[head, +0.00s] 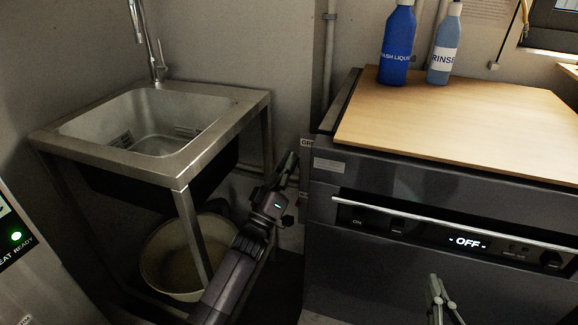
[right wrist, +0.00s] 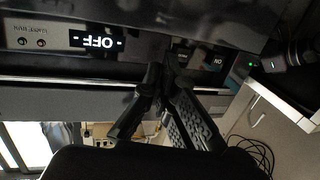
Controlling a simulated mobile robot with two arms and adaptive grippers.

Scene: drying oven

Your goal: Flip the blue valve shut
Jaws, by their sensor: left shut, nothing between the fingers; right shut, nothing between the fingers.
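No blue valve can be made out in either view; the narrow gap between the sink stand and the dark machine is partly covered by my left arm. My left gripper (head: 291,158) is shut and empty, reaching into that gap beside the machine's left side. My right gripper (head: 434,279) is shut and empty, low in front of the machine (head: 400,270). In the right wrist view its dark fingers (right wrist: 162,68) come together at the tips below the panel with the "OFF" display (right wrist: 95,42).
A steel sink (head: 150,115) stands on a metal frame at the left, with a pale round tub (head: 165,262) under it. A wooden board (head: 460,125) tops the machine, bearing a blue wash bottle (head: 397,45) and a rinse bottle (head: 444,48). A long handle bar (head: 450,222) crosses the machine's front.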

